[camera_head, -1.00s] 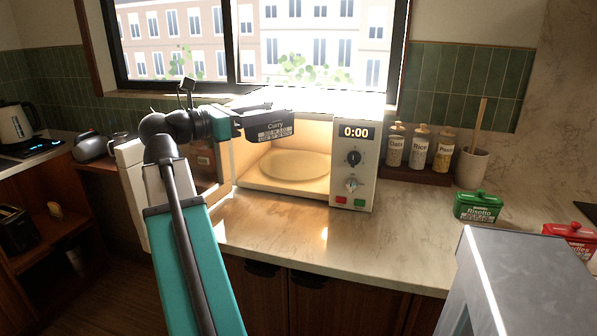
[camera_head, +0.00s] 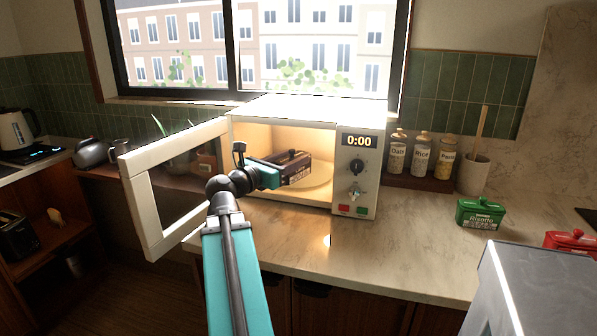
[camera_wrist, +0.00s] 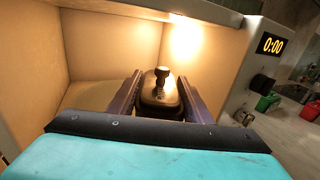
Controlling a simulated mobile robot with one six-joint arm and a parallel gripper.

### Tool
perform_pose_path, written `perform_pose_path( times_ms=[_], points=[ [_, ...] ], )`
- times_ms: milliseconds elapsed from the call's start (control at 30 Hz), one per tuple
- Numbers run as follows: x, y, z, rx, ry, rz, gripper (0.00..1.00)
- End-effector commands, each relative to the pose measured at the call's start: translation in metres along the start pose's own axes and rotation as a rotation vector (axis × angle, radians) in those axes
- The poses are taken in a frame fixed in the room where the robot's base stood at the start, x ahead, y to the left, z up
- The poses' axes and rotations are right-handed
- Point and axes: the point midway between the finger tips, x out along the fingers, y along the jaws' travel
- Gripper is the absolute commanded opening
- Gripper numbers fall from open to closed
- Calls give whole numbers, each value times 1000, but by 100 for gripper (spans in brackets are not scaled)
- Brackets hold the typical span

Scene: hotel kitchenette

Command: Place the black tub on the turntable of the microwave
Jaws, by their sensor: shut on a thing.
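The black tub (camera_head: 298,174) is inside the lit opening of the microwave (camera_head: 360,213), over the turntable (camera_head: 322,184). My gripper (camera_head: 283,166) is shut on the tub, with one finger on each side of it. In the wrist view the tub (camera_wrist: 160,98) sits between the two fingers (camera_wrist: 160,94), its knobbed lid facing up. The tub hides part of the turntable, and I cannot tell whether it touches it. The microwave door (camera_head: 140,205) stands open to the left, and the display reads 0:00.
A green Risotto tub (camera_head: 480,213) and a red tub (camera_head: 572,241) stand on the counter (camera_head: 300,235) at right. Jars (camera_head: 421,155) and a utensil pot (camera_head: 473,175) stand right of the microwave. The counter front is clear.

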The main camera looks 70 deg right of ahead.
Motion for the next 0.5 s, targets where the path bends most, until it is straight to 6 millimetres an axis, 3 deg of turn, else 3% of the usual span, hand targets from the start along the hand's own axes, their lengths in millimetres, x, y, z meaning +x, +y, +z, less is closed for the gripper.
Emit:
perform_pose_path(
  times_ms=[500],
  points=[
    [1, 4, 5, -2, -2, 1, 14]
  ],
)
